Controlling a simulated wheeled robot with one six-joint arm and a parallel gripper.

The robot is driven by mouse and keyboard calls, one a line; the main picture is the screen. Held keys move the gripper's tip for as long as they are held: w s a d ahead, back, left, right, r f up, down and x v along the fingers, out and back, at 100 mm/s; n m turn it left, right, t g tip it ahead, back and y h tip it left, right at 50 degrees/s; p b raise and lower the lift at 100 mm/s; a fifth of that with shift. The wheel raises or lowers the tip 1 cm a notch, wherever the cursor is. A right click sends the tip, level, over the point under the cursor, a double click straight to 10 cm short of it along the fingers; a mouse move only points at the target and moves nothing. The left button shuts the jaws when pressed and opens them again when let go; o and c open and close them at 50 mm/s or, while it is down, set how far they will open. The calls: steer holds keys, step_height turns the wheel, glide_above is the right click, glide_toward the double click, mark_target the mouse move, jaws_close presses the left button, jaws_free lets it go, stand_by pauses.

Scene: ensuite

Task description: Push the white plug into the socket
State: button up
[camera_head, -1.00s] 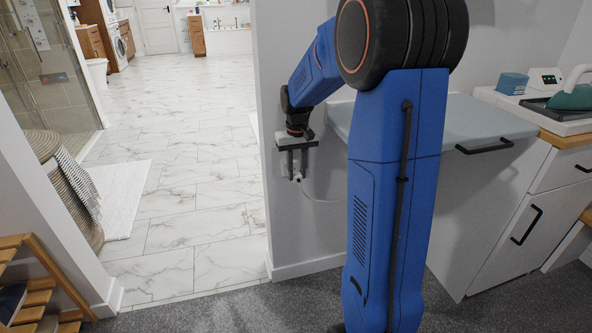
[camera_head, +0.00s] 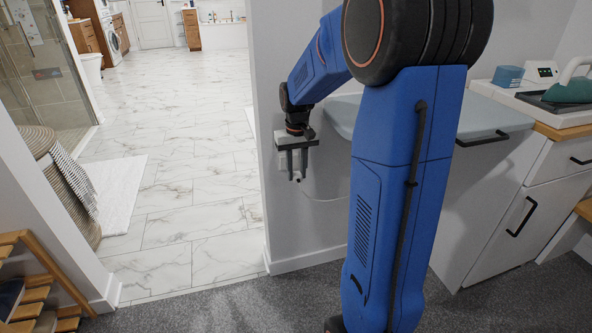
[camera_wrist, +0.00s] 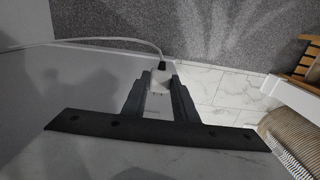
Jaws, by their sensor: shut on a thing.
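My gripper (camera_head: 297,177) is at the grey wall beside the doorway, its two dark fingers pointing down. In the wrist view my gripper (camera_wrist: 160,92) is shut on the white plug (camera_wrist: 160,79), which sits between the fingertips. The white cable (camera_wrist: 120,40) leaves the plug through a dark sleeve and curves to the left. A pale socket plate (camera_head: 284,163) shows on the wall behind the fingers in the head view, mostly hidden. I cannot tell whether the plug touches the socket or how deep it sits.
A pale blue-grey board (camera_head: 400,118) juts out right of the gripper, behind my arm. A white cabinet (camera_head: 500,205) stands at the right. The doorway with marble floor (camera_head: 190,190) is open at left. Grey carpet (camera_head: 220,310) lies in front. A woven basket (camera_head: 65,190) stands beyond the doorway.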

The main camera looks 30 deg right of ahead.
steer(key=shift+w, duration=0.1)
stand_by(0.3)
steer(key=shift+w+d, duration=0.2)
steer(key=shift+w, duration=0.45)
steer(key=shift+w+d, duration=0.15)
steer(key=shift+w, duration=0.45)
steer(key=shift+w+d, duration=0.2)
steer(key=shift+w, duration=0.45)
steer(key=shift+w+d, duration=0.2)
steer(key=shift+w, duration=0.4)
stand_by(1.5)
steer(key=shift+s+a, duration=0.25)
steer(key=shift+s, duration=0.6)
steer(key=shift+w+d, duration=0.15)
steer(key=shift+w, duration=0.4)
steer(key=shift+w+d, duration=0.15)
steer(key=shift+w, duration=0.4)
stand_by(1.3)
steer(key=o, duration=1.1)
